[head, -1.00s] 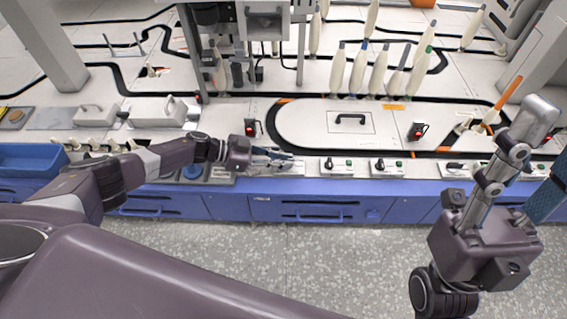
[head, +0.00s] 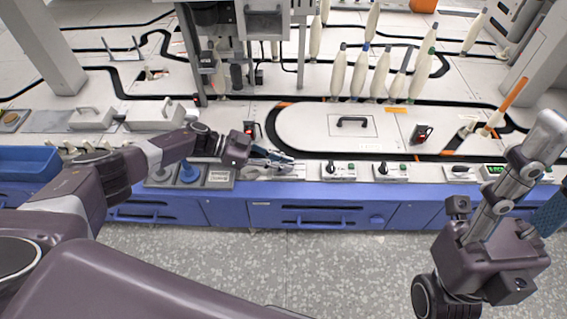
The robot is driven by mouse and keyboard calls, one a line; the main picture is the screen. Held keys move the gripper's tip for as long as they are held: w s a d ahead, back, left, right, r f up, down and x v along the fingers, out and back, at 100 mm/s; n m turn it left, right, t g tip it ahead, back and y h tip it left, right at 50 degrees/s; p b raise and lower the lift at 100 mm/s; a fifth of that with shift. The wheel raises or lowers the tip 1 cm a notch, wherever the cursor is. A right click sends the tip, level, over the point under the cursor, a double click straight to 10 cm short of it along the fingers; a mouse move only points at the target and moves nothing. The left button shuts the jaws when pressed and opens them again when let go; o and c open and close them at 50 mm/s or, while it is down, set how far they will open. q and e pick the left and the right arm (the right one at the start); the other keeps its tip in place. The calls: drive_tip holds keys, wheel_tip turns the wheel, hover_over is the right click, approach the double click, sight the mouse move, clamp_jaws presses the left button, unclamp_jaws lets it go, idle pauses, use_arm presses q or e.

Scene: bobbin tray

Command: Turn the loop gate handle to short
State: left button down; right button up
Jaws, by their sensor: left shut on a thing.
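A row of small pale switch boxes with dark turn handles runs along the front edge of the counter. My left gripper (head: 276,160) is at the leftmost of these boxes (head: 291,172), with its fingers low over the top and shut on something. The fingers and wrist cover most of that box, so its handle and the way it points are hidden. Two more boxes, one with a black handle (head: 338,170) and one beside it (head: 390,171), stand uncovered to the right. My right arm stands at the right side; its gripper does not show.
A white raised panel with a black grip (head: 352,121) lies behind the boxes. A small black device with a red light (head: 421,134) stands on it. Several cream bobbins (head: 359,72) stand further back. Blue drawers (head: 318,214) front the counter. A blue bin (head: 25,170) is at the left.

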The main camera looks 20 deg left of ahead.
use_arm(q)
drive_tip(key=c, duration=2)
unclamp_jaws()
drive_tip(key=shift+a, duration=0.25)
drive_tip(key=v, duration=1.1)
drive_tip(key=shift+s+a+r, duration=0.1)
drive_tip(key=shift+s+r, duration=0.05)
drive_tip(key=shift+r, duration=0.15)
